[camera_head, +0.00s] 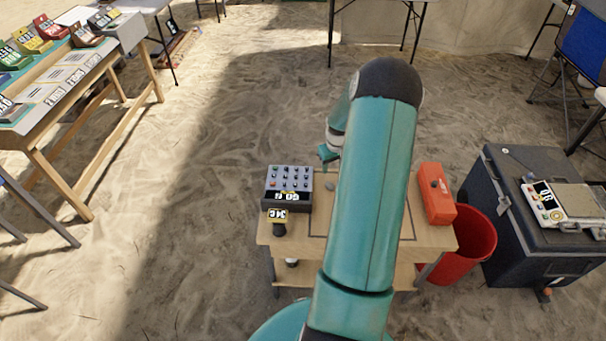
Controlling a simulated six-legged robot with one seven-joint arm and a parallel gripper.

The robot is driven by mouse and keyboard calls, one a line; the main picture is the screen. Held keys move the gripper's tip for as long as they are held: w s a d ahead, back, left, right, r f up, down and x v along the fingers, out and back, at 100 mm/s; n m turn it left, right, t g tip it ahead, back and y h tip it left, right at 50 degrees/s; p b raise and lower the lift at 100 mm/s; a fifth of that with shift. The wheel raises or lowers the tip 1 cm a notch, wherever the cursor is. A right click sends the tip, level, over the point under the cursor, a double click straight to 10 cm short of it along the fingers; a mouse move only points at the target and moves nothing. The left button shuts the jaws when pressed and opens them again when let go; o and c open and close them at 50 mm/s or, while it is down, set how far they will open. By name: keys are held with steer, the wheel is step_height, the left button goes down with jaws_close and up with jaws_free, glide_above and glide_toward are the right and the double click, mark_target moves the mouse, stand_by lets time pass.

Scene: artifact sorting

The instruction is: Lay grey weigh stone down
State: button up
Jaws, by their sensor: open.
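A small grey stone (329,186) lies on the light wooden table (330,265), just right of a dark button box, near a thin dark outline drawn on the tabletop. My gripper (326,155) is above and close to the stone, at the far edge of the table. It is open, and only part of its teal end shows. My large teal arm covers the middle of the table and hides whatever lies beneath it. I cannot tell whether the gripper's fingers touch the stone.
The button box (288,182) and a tagged dark object (278,228) stand on the table's left. An orange-red device (436,193) is on its right.

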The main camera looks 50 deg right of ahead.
steer(key=w+a+r+n+t+h, duration=0.1)
steer(key=w+a+r, duration=0.1)
steer(key=a+r, duration=1.1)
steer(key=w+a+r+n+t, duration=0.1)
steer(key=w+a+r, duration=0.1)
steer(key=a+r, duration=1)
steer(key=s+a+r+n+t+y, duration=0.1)
steer(key=s+a+r, duration=0.3)
steer(key=s+a, duration=0.4)
steer(key=s+a+r+n+t+y, duration=0.1)
steer(key=s+a+r, duration=0.3)
steer(key=s+a, duration=0.4)
steer(key=a, duration=0.6)
steer(key=shift+r, duration=0.2)
